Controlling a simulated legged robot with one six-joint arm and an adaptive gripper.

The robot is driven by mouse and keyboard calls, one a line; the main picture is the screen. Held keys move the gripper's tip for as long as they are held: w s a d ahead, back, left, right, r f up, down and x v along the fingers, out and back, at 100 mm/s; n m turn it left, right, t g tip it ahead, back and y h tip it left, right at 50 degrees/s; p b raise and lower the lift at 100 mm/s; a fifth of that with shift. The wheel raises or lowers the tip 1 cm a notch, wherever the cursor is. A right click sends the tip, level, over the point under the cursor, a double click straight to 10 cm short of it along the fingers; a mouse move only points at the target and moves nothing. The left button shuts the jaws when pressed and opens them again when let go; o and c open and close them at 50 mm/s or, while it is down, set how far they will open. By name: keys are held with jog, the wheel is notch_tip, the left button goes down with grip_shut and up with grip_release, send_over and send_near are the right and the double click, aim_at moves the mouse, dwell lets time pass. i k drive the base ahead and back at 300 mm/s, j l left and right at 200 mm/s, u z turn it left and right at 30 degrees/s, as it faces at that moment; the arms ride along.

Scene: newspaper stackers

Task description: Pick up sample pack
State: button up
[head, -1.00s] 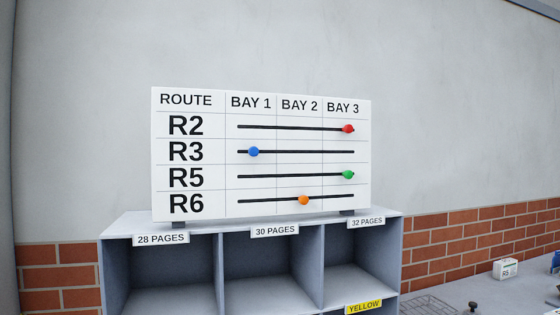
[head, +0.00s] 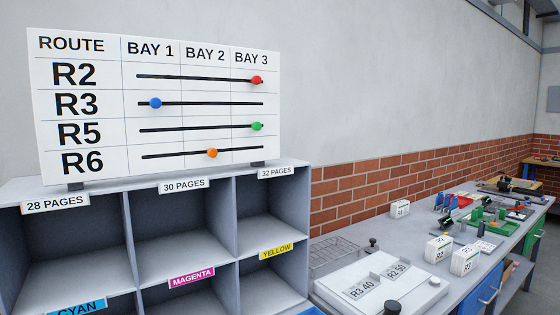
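No object labelled as a sample pack can be made out. Small white packs stand on the grey workbench (head: 352,242): one marked R2 (head: 438,249), one that seems marked R3 (head: 465,260), and one farther back by the wall (head: 400,209) with a label too small to read surely. Which of these, if any, is the sample pack, I cannot tell. My gripper is not in view.
A route board (head: 155,108) with coloured sliders stands on a grey shelf unit (head: 300,182) with empty-looking bays. A white panel (head: 385,287) with R3 40 and R2 50 plates, a wire tray (head: 335,255) and a green item (head: 482,218) are on the bench.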

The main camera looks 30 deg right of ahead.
aim_at(438, 250)
jog(key=z, duration=2.15)
jog(key=l+u, duration=0.15)
jog(key=l, duration=0.3)
jog(key=l+u, duration=0.1)
jog(key=l, duration=0.35)
jog(key=k+l+u, duration=0.15)
jog(key=l, duration=0.25)
jog(key=l+u, duration=0.1)
jog(key=l, duration=0.35)
jog(key=k+l+u, duration=0.15)
jog(key=l, duration=0.25)
jog(key=u, duration=0.45)
jog(key=i+l+u, duration=0.55)
jog(key=l, duration=0.2)
jog(key=i+l+u, duration=0.25)
jog(key=l, duration=0.2)
jog(key=i+l, duration=0.15)
jog(key=l, duration=0.25)
jog(key=i+l+u, duration=0.1)
jog(key=l, duration=0.3)
jog(key=i+l, duration=0.25)
jog(key=l, duration=0.15)
jog(key=i+l+u, duration=0.1)
jog(key=l, duration=0.3)
jog(key=i+l, duration=0.2)
jog(key=l, duration=0.2)
